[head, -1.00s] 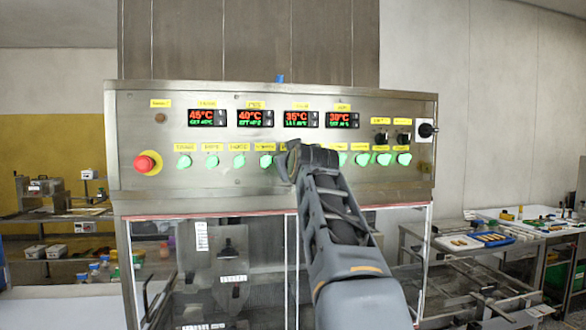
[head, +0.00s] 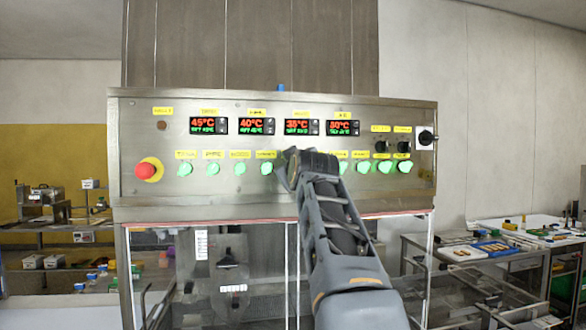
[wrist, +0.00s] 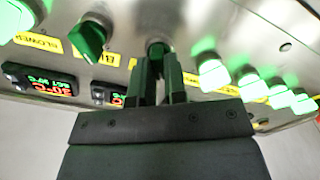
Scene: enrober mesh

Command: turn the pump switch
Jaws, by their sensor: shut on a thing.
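My gripper (head: 288,164) is at the row of green switches on the steel control panel (head: 220,110), near the middle of the row. In the wrist view my gripper (wrist: 158,62) has its two fingers closed on a dark green switch (wrist: 157,49), which is mostly hidden between them. In the head view my arm hides this switch. The label beside it is too covered to read, so I cannot tell from the frames whether it is named pump. A dark green switch (wrist: 90,38) stands to its left, and a lit green switch (wrist: 213,73) to its right.
A red emergency button (head: 146,171) sits at the panel's left. Several temperature displays (head: 208,125) are above the switches, and black knobs (head: 404,147) are at the right. Clear doors are below. A table with trays (head: 492,247) stands at the right.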

